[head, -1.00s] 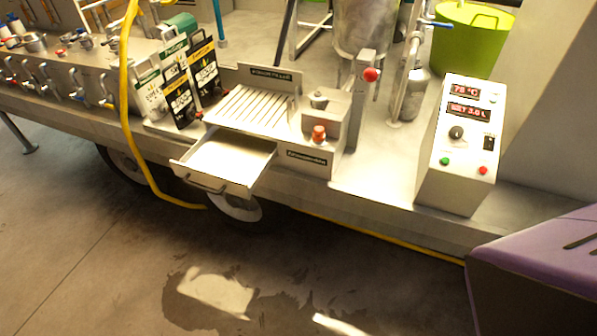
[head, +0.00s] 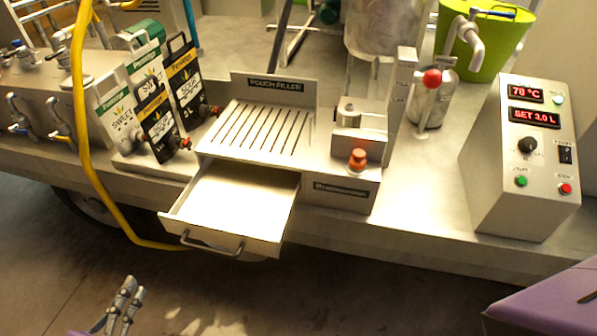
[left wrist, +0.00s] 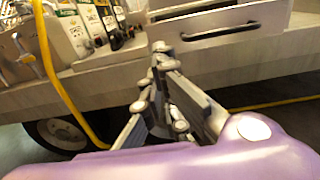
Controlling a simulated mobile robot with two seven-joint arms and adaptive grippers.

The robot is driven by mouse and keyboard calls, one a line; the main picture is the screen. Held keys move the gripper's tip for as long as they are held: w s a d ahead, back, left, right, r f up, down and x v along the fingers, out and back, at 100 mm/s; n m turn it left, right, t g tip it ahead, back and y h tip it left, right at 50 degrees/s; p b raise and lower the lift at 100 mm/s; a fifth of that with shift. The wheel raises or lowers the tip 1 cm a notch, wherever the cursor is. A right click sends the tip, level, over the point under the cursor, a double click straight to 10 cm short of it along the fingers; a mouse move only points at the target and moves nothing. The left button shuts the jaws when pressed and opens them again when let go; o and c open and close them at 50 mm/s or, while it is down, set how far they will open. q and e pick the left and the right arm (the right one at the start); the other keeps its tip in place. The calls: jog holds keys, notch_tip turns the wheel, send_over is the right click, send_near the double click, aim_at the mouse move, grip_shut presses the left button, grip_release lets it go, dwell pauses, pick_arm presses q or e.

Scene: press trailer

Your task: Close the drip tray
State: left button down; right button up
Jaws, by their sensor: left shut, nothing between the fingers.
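The drip tray (head: 238,200) is a pale metal drawer pulled out of the front of the pouch filler (head: 262,132), below its slotted top. A bar handle (head: 212,247) is on its front face. In the left wrist view the tray front (left wrist: 185,25) and dark handle (left wrist: 222,31) show at the top. My left gripper (head: 131,290) is shut and empty, low at the left in the head view, below and in front of the tray and apart from it. It also shows in the left wrist view (left wrist: 160,55). My right gripper is not in view.
Printed pouches (head: 157,120) stand left of the filler. A yellow hose (head: 82,130) hangs at the left. A control box (head: 525,150) with red displays and a green bucket (head: 480,50) are at the right. The floor space before the tray is clear.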

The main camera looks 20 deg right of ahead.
pick_arm(q)
jog(key=p+x, duration=0.2)
jog(key=x, duration=1.1)
jog(key=shift+w+a, duration=0.1)
jog(key=shift+w+d+p, duration=0.3)
jog(key=shift+w+d, duration=0.05)
jog(key=shift+w, duration=0.05)
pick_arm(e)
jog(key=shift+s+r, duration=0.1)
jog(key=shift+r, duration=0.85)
pick_arm(q)
jog(key=b, duration=0.6)
send_near(206, 179)
jog(key=shift+w+d+r, duration=0.1)
jog(key=shift+r, duration=0.3)
jog(key=shift+w+d+r, duration=0.1)
jog(key=shift+r, duration=0.25)
jog(key=b+x, duration=0.3)
jog(key=x, duration=0.5)
jog(key=shift+w+d+r, duration=0.1)
jog(key=shift+w+d, duration=0.05)
jog(key=shift+w, duration=0.15)
jog(key=shift+w+d+r, duration=0.15)
jog(key=shift+w+d, duration=0.05)
jog(key=shift+w, duration=0.1)
jog(key=shift+r, duration=0.1)
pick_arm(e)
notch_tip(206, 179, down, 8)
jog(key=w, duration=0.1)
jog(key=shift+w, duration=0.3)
